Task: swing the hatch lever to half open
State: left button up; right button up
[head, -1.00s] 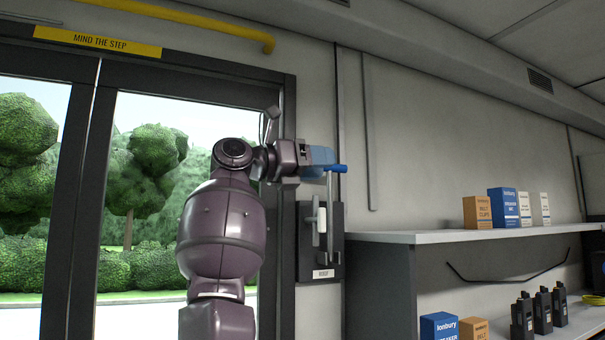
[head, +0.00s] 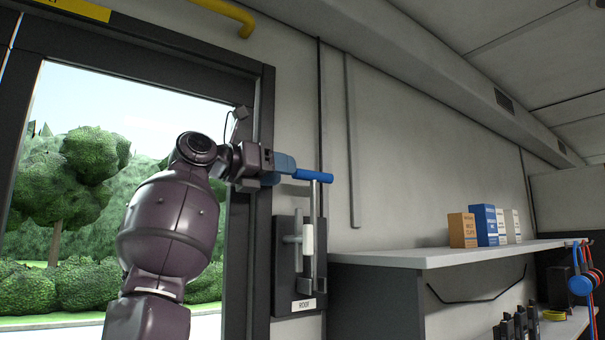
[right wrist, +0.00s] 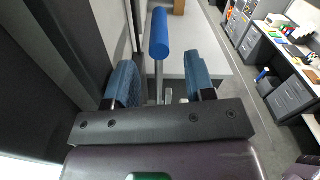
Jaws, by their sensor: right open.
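The hatch lever (head: 313,176) has a blue grip at the top of a thin metal rod. The rod stands upright in front of a dark wall panel (head: 286,293) beside the door frame. My right gripper (head: 284,169) has blue fingers and is at the left end of the blue grip, partly overlapping it in the head view. In the right wrist view the open fingers (right wrist: 160,82) are apart, with the lever's blue grip (right wrist: 159,35) and rod lined up in the gap between them. I cannot tell whether they touch it. My left gripper is not in view.
A label showing "ROOF" (head: 304,304) and a white cylinder (head: 308,238) are on the panel. A shelf (head: 425,257) with boxes (head: 462,230) projects to the right of the panel. The glazed door (head: 110,110) is at the left. The wall above the shelf is bare.

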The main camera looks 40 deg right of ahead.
aim_at(312, 176)
jog(key=d, duration=0.4)
jog(key=d+p, duration=0.1)
jog(key=d, duration=0.1)
jog(key=shift+s+d, duration=0.2)
jog(key=shift+s, duration=0.1)
jog(key=shift+c, duration=0.2)
grip_shut()
